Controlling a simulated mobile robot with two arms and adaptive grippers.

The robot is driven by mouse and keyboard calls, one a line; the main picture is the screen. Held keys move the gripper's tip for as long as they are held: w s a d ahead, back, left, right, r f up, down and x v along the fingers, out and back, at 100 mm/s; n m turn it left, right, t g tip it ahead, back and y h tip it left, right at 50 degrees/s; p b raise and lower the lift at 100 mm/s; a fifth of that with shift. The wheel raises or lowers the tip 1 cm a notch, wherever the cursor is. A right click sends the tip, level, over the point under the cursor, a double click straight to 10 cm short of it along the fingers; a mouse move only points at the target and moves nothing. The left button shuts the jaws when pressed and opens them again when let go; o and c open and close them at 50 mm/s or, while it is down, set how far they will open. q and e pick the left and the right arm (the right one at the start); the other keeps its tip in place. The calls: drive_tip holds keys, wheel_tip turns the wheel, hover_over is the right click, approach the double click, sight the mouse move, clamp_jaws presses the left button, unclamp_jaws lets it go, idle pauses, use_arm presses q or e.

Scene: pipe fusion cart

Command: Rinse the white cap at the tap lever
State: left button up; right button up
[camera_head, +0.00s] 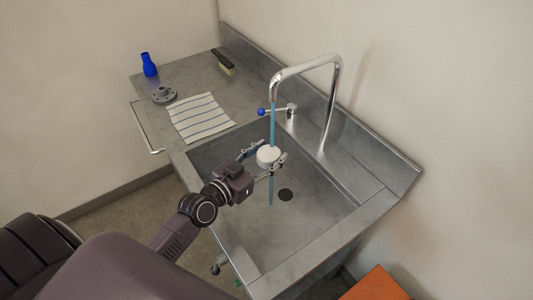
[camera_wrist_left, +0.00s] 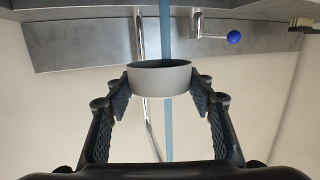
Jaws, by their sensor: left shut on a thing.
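The white cap (camera_head: 268,155) is held over the sink basin, in the blue water stream (camera_head: 272,120) that falls from the spout of the chrome tap (camera_head: 335,85). My left gripper (camera_head: 264,160) is shut on the cap from both sides. In the left wrist view the cap (camera_wrist_left: 159,77) sits between the two finger pads, and the stream (camera_wrist_left: 166,30) shows above and below it. The tap lever (camera_head: 278,110) with its blue knob (camera_head: 261,111) sticks out left of the spout; the knob also shows in the left wrist view (camera_wrist_left: 234,37). My right gripper is not in view.
The sink basin (camera_head: 320,200) has a dark drain (camera_head: 286,195) below the cap. On the counter left of it lie a striped cloth (camera_head: 200,117), a grey flanged part (camera_head: 163,94), a blue bottle (camera_head: 149,65) and a brush (camera_head: 222,62). An orange surface (camera_head: 375,285) is at the bottom right.

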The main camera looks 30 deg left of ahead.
use_arm(q)
drive_tip(key=shift+w+a, duration=0.25)
drive_tip(key=shift+a, duration=0.25)
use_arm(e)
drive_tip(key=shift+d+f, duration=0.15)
use_arm(q)
drive_tip(key=s+a+b, duration=0.1)
drive_tip(key=s+a, duration=0.2)
drive_tip(key=s, duration=0.4)
drive_tip(key=shift+a, duration=0.35)
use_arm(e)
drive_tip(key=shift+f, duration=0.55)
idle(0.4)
use_arm(q)
drive_tip(key=s+a+r+p, duration=0.2)
drive_tip(key=s+r+p, duration=0.1)
drive_tip(key=s+r, duration=0.1)
drive_tip(key=shift+s+a, duration=0.15)
drive_tip(key=shift+s, duration=0.1)
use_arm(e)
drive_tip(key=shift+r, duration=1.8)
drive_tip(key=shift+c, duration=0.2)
